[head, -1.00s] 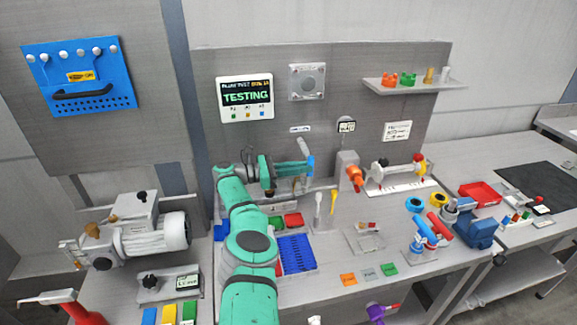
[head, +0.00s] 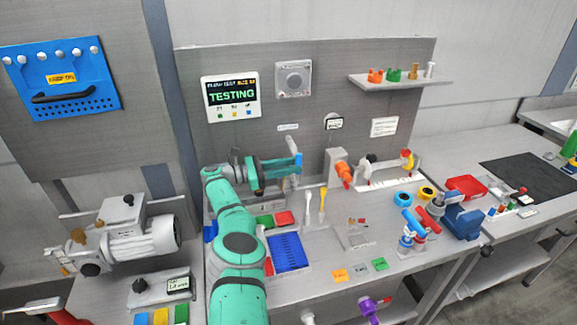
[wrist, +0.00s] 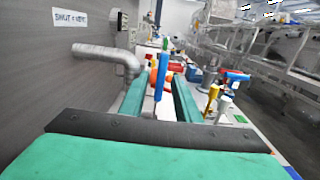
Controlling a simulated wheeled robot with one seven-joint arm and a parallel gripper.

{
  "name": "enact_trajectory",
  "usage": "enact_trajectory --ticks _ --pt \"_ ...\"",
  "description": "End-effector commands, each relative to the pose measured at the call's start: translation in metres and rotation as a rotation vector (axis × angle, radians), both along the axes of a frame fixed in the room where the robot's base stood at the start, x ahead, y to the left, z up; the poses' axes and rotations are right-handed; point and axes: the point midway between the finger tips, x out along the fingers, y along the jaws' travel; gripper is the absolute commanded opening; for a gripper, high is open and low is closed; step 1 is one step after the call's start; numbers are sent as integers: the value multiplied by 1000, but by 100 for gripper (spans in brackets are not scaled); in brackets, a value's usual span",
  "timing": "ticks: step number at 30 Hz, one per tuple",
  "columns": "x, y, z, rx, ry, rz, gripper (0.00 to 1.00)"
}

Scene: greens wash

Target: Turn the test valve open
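The test valve has a blue lever (head: 298,162) on the back panel, below a grey bent pipe (head: 291,143). In the wrist view the blue lever (wrist: 161,78) stands upright, and the grey pipe (wrist: 108,56) sticks out to its left. My gripper (head: 290,167) reaches it from the left in the head view. In the wrist view my gripper (wrist: 162,88) has its two green fingers apart, with the lever seen in the gap between them. I see no finger touching the lever; how deep it sits between them is unclear.
A screen (head: 231,97) on the panel reads TESTING. An orange-tipped fitting (head: 343,173) stands right of the valve. White and yellow upright tools (head: 322,204) and a blue tray (head: 289,252) are below. A shelf (head: 400,81) is at upper right.

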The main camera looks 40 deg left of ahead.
Motion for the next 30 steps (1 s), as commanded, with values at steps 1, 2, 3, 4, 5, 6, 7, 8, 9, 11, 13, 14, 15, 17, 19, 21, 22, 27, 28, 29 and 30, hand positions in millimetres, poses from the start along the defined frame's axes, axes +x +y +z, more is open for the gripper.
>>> enact_trajectory --ticks 1,2,3,4,5,6,7,8,9,11,13,14,15,17,19,21,22,27,28,29,30 --pt "0 0 0 0 0 0 30" --pt "-1 1 0 0 0 0 30" --pt "-2 1 0 0 0 0 30" --pt "-3 2 0 0 0 1 30" --pt "-5 4 0 0 0 1 30" --pt "-8 6 0 0 0 1 30" --pt "-11 8 0 0 0 1 30" --pt "-14 10 0 0 0 0 30" --pt "-20 13 0 0 0 0 30" --pt "-28 19 -1 0 0 -1 30" --pt "-38 25 -1 -1 1 -2 30" --pt "-41 27 -1 0 1 -2 30" --pt "-45 30 -1 0 1 -3 30" --pt "-49 32 -1 -1 1 -4 30" --pt "-53 35 -1 -1 1 -4 30" --pt "-56 37 -1 -1 1 -4 30" --pt "-57 38 -1 -1 1 -4 30" --pt "-61 41 -2 0 0 0 30" --pt "-61 41 -2 0 0 0 30" --pt "-61 41 -2 0 0 1 30" --pt "-62 42 -2 0 0 2 30"
